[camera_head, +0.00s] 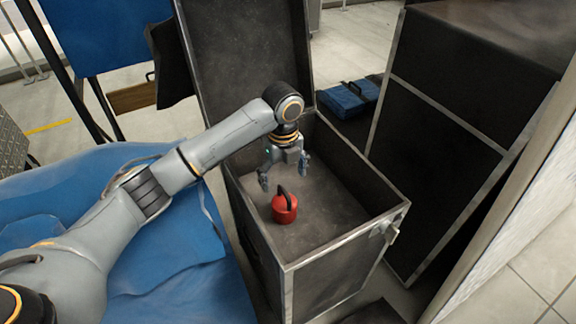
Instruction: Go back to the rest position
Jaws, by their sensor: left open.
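My left gripper (285,178) reaches in from the left and hangs over the open black case, fingers pointing down. It is open and empty, with its two fingers spread apart. A red round object with a dark handle (285,209) stands on the floor of the case, just below and in front of the fingers. A gap between fingers and handle is hard to judge from here. The black case (345,243) has metal edges, and its lid (240,60) stands raised at the back. My right gripper is not in view.
A tall black case (430,160) stands close on the right. A blue bag (350,97) lies behind the open case. Blue cloth (185,265) spreads below my left arm. A blue panel (105,35) stands at the back left. The case walls surround the gripper's sides.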

